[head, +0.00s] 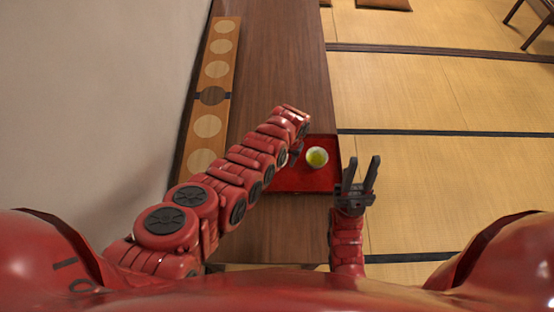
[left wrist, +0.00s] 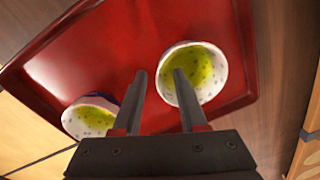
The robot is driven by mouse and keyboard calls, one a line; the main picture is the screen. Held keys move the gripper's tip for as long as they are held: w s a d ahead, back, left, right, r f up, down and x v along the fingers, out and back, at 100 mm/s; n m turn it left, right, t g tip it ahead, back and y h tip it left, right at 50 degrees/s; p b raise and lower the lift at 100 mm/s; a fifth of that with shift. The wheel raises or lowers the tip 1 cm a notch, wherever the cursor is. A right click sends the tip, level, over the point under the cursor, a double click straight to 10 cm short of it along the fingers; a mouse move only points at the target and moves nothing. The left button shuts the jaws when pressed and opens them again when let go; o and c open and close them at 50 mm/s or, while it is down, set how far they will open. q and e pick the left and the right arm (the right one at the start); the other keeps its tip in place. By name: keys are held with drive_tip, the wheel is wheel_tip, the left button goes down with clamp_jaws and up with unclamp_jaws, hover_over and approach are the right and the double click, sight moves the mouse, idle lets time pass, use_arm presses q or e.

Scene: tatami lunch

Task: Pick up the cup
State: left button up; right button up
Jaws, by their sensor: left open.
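A white cup (head: 317,157) with yellow-green contents stands on a red tray (head: 300,180) in the head view. The left wrist view shows two such speckled cups on the tray: one at the upper middle (left wrist: 218,76) and one at the lower left (left wrist: 88,121). My left gripper (left wrist: 160,72) is open and empty. One finger overlaps the upper cup's opening; I cannot tell whether it is inside or above. In the head view my left arm mostly hides this gripper (head: 296,153). My right gripper (head: 360,168) is open and empty beside the tray's right edge.
The tray lies on a long brown wooden table (head: 285,60). A wooden board with round pale inlays (head: 216,69) lies along the table's left side by the wall. Tatami floor (head: 430,95) is on the right. Cushions (head: 384,4) lie at the top.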

use_arm(q)
drive_tip(key=shift+c, duration=0.4)
clamp_jaws()
drive_tip(key=shift+s, duration=0.1)
idle(1.0)
